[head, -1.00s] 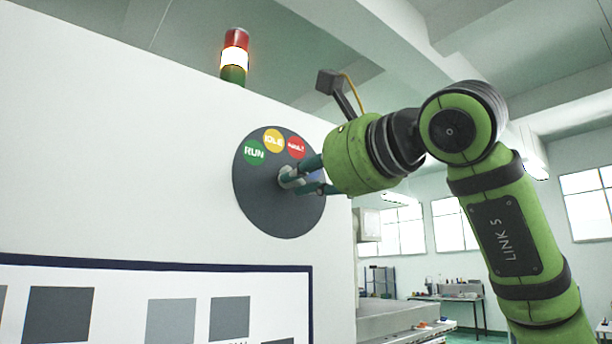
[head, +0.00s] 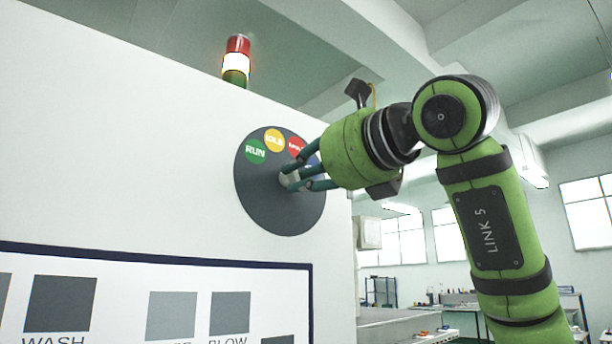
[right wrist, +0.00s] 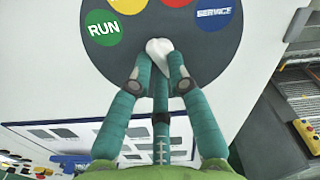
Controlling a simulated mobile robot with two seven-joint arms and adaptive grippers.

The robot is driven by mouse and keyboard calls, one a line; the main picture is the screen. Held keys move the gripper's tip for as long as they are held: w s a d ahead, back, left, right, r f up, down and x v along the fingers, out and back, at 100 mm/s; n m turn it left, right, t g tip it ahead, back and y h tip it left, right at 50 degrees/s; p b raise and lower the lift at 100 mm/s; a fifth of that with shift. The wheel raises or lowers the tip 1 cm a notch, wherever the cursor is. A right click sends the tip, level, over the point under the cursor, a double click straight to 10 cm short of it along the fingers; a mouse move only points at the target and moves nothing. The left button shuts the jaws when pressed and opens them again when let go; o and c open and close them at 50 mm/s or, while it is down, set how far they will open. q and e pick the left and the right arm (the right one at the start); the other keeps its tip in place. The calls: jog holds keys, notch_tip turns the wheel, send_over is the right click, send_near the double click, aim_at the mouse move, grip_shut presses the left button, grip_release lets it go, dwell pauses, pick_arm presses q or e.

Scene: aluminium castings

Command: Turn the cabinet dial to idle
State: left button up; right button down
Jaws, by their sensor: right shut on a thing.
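The cabinet dial (head: 262,205) is a dark round plate with green RUN, yellow IDLE, a red label (head: 296,146) and a blue label. The blue one reads SERVICE in the right wrist view (right wrist: 213,13). A pale knob (right wrist: 159,47) sits at its centre. My right gripper (head: 290,180) is shut on the knob, its teal fingers reaching in from the right. The fingers partly hide the knob and, in the head view, the blue label. I cannot tell for sure which label the knob points at. My left gripper is not in view.
The dial is on a white cabinet wall (head: 120,150). A signal tower (head: 236,62) on top has its middle section lit. A panel with grey squares (head: 170,262) lies below the dial. Workbenches and windows are farther back at right, with open room between.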

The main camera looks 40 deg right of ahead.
jog(key=shift+r+m, duration=0.2)
jog(key=shift+m, duration=0.2)
jog(key=c, duration=1.2)
grip_release()
jog(key=shift+w+f, duration=0.15)
jog(key=shift+w, duration=0.15)
jog(key=shift+s, duration=0.1)
jog(key=s, duration=0.8)
jog(key=s+d, duration=0.1)
jog(key=s, duration=0.2)
jog(key=shift+s, duration=0.4)
